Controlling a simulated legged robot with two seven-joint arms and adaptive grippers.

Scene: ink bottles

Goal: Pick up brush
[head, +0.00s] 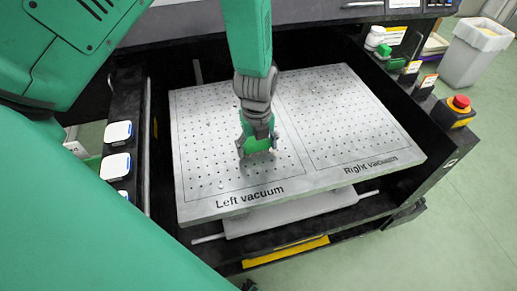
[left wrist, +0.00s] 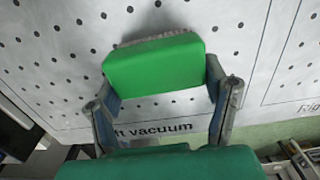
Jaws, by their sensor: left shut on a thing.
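The brush (left wrist: 155,66) is a green block with greyish bristles along its far edge in the left wrist view. My left gripper (left wrist: 164,92) has one finger at each side of it and is shut on it. In the head view my left gripper (head: 258,151) points down over the left half of the perforated plate (head: 335,177), above the "Left vacuum" label. The brush is mostly hidden there by the gripper, with a little green (head: 256,144) showing between the fingers. I cannot tell whether the bristles touch the plate. My right gripper is not in view.
White-topped blocks (head: 117,133) line the left rail. A red emergency button (head: 459,104), a white bottle (head: 375,38) and small labelled items stand along the right edge. A grey bin (head: 474,55) stands on the floor at the far right. The plate's right half is clear.

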